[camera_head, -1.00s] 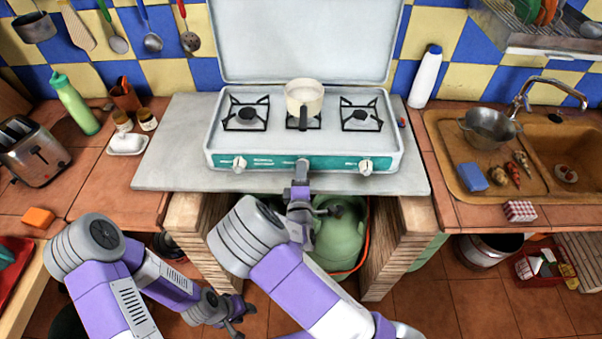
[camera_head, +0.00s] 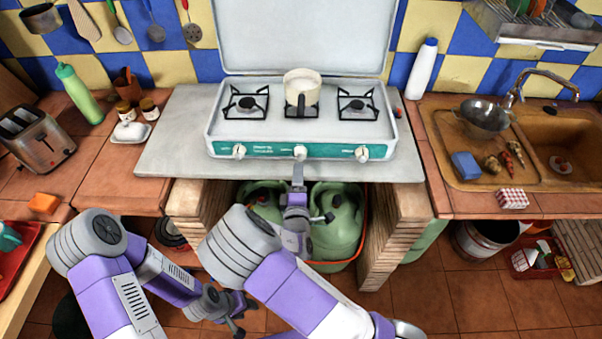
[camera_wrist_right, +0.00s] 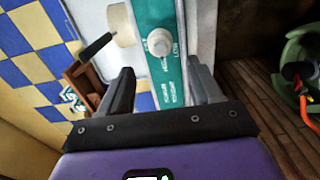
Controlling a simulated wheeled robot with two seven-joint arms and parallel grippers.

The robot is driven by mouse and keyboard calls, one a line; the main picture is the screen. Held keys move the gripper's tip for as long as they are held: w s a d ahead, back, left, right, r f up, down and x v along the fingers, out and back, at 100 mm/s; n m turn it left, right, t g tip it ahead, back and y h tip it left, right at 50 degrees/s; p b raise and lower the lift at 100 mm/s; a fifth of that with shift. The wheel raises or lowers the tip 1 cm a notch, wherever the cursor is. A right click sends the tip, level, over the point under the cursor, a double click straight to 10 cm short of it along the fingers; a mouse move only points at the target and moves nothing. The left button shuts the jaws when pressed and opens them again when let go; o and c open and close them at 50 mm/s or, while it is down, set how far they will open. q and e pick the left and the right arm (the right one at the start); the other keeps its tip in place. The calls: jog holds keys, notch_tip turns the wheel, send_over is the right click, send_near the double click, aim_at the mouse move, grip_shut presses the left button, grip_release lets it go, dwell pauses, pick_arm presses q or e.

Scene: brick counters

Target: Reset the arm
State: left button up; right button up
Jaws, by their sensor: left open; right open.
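My right gripper (camera_head: 299,174) is in front of the stove's middle, just below the centre knob (camera_head: 300,153). In the right wrist view its two fingers (camera_wrist_right: 160,95) are apart with nothing held between them. A white knob (camera_wrist_right: 160,42) on the teal panel shows beyond the fingers; I cannot tell whether a finger touches the stove. My left gripper (camera_head: 238,315) hangs low over the floor at the lower left, open and empty. The camp stove (camera_head: 215,145) stands on the grey slab with its lid up, and a cream pot (camera_head: 302,88) sits on its middle burner.
Green gas cylinders (camera_head: 335,235) stand under the slab (camera_head: 165,150) between brick pillars (camera_head: 393,235). A toaster (camera_head: 35,138) and green bottle (camera_head: 80,95) are on the left counter. The sink (camera_head: 565,150) is at right. Floor (camera_head: 440,290) at lower right is open.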

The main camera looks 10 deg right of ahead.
jog(key=shift+s+f, duration=0.1)
jog(key=shift+s, duration=0.05)
dwell(0.3)
jog(key=s+d+f+m+g+y, duration=0.15)
jog(key=s+f+m+g, duration=0.4)
jog(key=f, duration=0.55)
jog(key=s+d+f+m+g+y, duration=0.15)
jog(key=s+f+m+g, duration=0.4)
jog(key=f, duration=0.55)
jog(key=s+a+m+g+y, duration=0.3)
jog(key=s, duration=0.4)
jog(key=s+a+f+m+g+y, duration=0.1)
jog(key=s+a+m+g+y, duration=0.1)
jog(key=s, duration=0.5)
jog(key=shift+s+a+m+g+y, duration=0.15)
jog(key=shift+a+m+g+y, duration=0.25)
jog(key=shift+a+m+y, duration=0.3)
